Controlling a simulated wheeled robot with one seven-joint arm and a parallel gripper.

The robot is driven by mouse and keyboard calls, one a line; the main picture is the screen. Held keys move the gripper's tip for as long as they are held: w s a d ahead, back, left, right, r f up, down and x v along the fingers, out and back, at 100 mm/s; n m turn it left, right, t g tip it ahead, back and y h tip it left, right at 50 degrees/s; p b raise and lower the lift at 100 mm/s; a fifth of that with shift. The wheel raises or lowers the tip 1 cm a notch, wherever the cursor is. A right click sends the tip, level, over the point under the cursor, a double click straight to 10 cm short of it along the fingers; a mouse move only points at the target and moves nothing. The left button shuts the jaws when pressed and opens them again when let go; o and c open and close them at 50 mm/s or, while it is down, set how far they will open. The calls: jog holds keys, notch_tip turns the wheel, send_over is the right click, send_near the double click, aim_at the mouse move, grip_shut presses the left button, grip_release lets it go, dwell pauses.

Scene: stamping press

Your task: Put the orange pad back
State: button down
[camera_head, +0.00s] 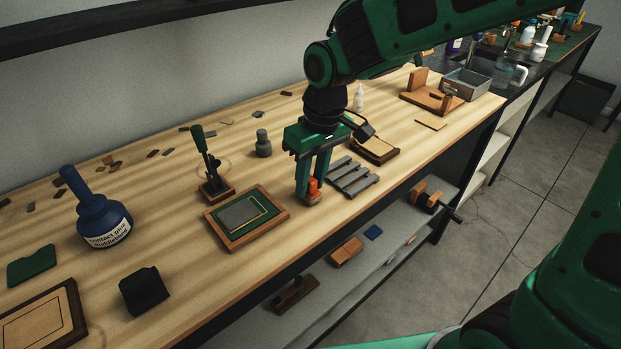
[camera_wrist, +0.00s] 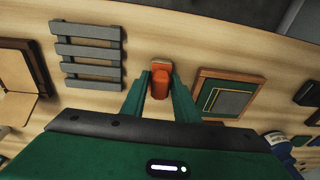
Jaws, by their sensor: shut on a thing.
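The orange pad (camera_head: 314,188) is a small block with an orange-brown base, near the front edge of the wooden bench. My gripper (camera_head: 308,192) points down and is shut on its upright orange part. In the wrist view the orange pad (camera_wrist: 160,78) sits between the two green fingertips (camera_wrist: 160,90). The base appears to be at or very near the bench top; I cannot tell if it touches. The fingers hide part of the pad.
A wooden tray with a green and grey plate (camera_head: 246,217) lies left of my gripper. A grey slatted rack (camera_head: 354,176) lies close on the right. A toggle lever on a base (camera_head: 212,180) stands behind the tray. A blue glue bottle (camera_head: 102,222) is farther left.

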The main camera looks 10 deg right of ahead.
aim_at(318, 179)
jog(key=shift+f, duration=0.1)
jog(key=c, duration=1.4)
grip_release()
jog(key=r, duration=0.4)
jog(key=d+r, duration=0.1)
jog(key=r, duration=0.7)
jog(key=shift+s+d+r, duration=0.1)
jog(key=shift+s+d, duration=0.15)
jog(key=shift+s, duration=0.05)
